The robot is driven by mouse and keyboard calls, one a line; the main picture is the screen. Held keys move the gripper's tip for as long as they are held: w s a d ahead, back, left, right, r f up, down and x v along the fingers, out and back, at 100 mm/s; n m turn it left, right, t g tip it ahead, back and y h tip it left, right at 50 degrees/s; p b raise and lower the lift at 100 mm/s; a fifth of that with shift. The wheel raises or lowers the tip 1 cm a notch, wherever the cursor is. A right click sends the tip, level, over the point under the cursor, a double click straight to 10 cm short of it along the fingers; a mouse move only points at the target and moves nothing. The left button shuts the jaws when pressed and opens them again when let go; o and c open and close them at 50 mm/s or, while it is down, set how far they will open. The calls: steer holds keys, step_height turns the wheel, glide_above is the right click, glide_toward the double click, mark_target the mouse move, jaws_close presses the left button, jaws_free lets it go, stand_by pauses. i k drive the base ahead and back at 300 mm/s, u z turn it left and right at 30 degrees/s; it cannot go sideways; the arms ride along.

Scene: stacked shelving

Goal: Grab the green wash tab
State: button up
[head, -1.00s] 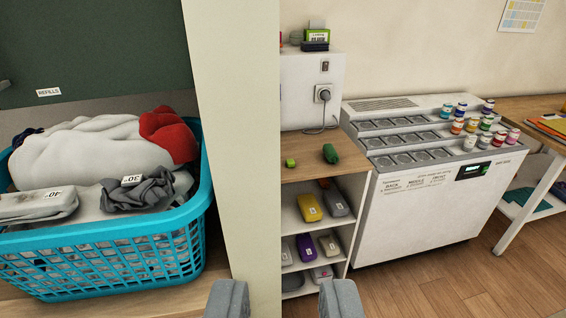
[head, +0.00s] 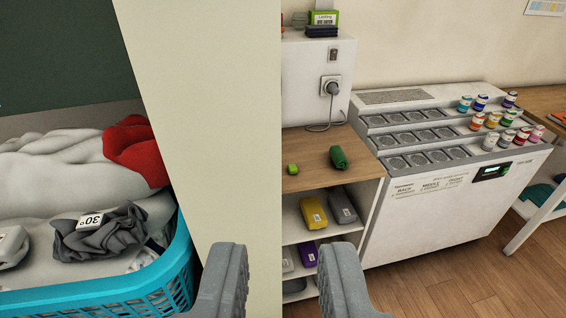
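A small bright green block (head: 292,169), which looks like the green wash tab, lies on the wooden top (head: 312,180) of the low shelf unit. A larger dark green rounded object (head: 338,157) lies to its right on the same top. My gripper (head: 283,285) is at the bottom of the picture, its two grey fingers apart with nothing between them. It is nearer to the camera than the shelf unit and apart from both green objects.
A cream upright panel (head: 205,120) stands left of the shelf unit. A blue laundry basket (head: 150,285) with clothes is at the left. A white machine (head: 440,210) with several small jars stands right.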

mark_target(292, 169)
steer(key=z, duration=0.2)
steer(key=k, duration=0.6)
steer(key=z, duration=1.45)
steer(key=i, duration=1.9)
steer(key=u, duration=1.45)
